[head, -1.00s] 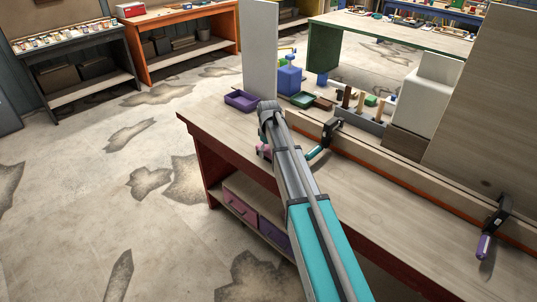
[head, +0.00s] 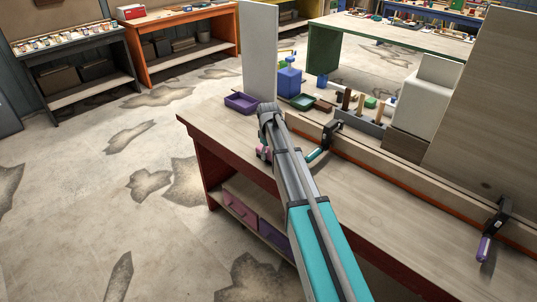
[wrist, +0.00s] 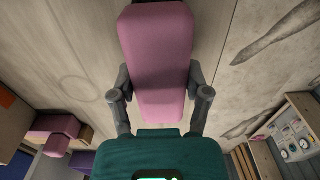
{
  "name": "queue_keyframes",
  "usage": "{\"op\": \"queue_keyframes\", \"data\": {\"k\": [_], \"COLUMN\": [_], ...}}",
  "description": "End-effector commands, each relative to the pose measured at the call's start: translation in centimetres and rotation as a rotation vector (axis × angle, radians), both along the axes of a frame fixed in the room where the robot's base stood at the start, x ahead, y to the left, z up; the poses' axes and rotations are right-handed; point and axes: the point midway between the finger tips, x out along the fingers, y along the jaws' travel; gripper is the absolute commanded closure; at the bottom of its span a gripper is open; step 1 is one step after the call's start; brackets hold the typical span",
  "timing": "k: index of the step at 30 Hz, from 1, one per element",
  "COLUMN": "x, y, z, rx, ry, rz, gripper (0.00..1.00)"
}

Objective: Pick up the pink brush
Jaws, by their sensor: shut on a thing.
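In the wrist view, the pink brush (wrist: 158,60) is a rounded, elongated block at the top centre. It lies between the two grey fingers of my gripper (wrist: 160,82), which are shut on its sides. In the head view, a small pink patch (head: 263,152) shows left of my arm, by the bench's left part. My arm hides most of the gripper there.
The workbench (head: 225,130) carries a purple tray (head: 240,103), a green tray (head: 303,102), a blue container (head: 289,80) and two clamps (head: 329,135) (head: 492,232) along a raised rail. A tall pale panel (head: 259,50) stands at its back. The floor to the left is clear.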

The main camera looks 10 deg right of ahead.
Motion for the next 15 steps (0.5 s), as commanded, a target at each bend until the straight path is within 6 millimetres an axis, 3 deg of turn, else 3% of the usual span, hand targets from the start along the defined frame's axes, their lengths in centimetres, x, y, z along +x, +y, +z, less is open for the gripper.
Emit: {"op": "queue_keyframes", "data": {"k": [15], "x": [0.0], "y": [0.0], "z": [3.6], "rx": [0.000], "ry": [0.000], "rz": [0.000], "gripper": [0.91]}}
